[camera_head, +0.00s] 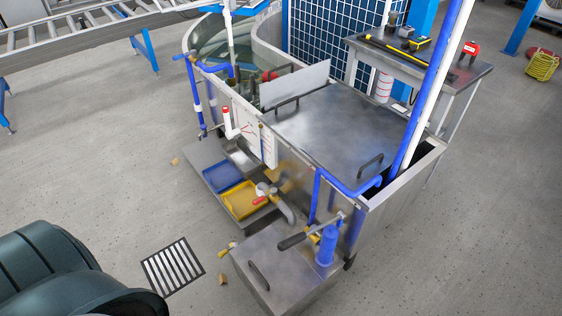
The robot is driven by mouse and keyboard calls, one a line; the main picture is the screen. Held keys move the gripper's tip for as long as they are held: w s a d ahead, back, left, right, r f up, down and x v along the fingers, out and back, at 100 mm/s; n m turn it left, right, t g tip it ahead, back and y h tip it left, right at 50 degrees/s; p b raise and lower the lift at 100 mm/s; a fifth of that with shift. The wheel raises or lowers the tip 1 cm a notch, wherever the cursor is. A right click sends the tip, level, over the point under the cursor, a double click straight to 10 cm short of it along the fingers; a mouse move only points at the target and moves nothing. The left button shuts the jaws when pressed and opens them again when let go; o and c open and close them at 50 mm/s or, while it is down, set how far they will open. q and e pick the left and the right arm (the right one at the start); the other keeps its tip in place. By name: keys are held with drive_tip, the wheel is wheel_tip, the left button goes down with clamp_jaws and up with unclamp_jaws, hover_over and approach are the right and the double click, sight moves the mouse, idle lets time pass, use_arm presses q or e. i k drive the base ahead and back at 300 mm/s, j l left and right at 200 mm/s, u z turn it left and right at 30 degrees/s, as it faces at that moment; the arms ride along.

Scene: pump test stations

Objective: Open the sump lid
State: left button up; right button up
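A large flat steel lid (335,122) covers the near part of the tank and lies flat. It has a dark bar handle (370,167) near its front right edge. A smaller steel box (285,262) stands on the floor in front, with its flat top shut and a dark bar handle (259,277) on it. Neither is labelled, so I cannot tell which is the sump lid.
A blue pump with a lever (327,245) stands on the small box's right side. Blue pipes (345,187) run close above the large lid's front edge. A blue tray (223,172) and a yellow tray (244,200) sit left. A floor grate (172,267) lies lower left.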

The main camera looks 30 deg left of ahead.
sight(282, 279)
drive_tip(key=u, duration=0.95)
